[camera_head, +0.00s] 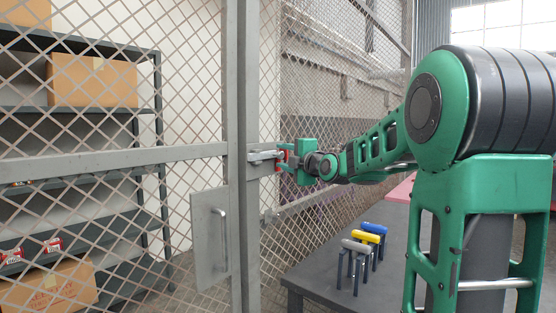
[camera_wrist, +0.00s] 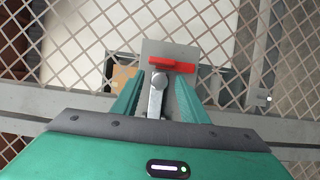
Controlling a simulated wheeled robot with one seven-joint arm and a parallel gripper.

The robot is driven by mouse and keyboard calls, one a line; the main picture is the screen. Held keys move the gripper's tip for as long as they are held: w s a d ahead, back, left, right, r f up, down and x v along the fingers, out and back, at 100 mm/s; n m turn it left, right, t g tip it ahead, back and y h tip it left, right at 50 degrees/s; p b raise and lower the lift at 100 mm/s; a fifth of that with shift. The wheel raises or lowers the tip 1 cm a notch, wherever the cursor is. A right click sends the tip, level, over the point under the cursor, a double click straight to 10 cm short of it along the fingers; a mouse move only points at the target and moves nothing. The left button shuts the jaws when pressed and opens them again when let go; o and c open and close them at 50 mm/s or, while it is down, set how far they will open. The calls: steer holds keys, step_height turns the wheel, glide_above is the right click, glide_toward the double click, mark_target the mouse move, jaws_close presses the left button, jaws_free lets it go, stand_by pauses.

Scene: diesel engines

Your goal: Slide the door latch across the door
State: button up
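The door latch (camera_head: 262,155) is a grey metal fitting on the mesh door's frame post, with a red part beside my gripper (camera_head: 286,157). In the wrist view the latch (camera_wrist: 156,94) shows as a grey bar with a rounded joint, in front of a grey plate (camera_wrist: 172,49) with a red piece (camera_wrist: 172,65) across it. The green fingers of my gripper (camera_wrist: 160,85) stand apart on either side of the grey bar. I see no clear contact between fingers and latch. The mesh door (camera_head: 118,163) appears upright in its frame, with a plate and pull handle (camera_head: 221,240) below the latch.
Shelves (camera_head: 90,45) with cardboard boxes (camera_head: 92,80) stand behind the mesh. A dark table (camera_head: 325,280) at the lower right holds several tools with yellow, blue and grey handles (camera_head: 370,233). A crossbar (camera_wrist: 60,105) of the frame runs across the wrist view.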

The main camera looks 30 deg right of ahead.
steer(key=shift+w, duration=1.05)
jaws_close()
steer(key=shift+d, duration=0.1)
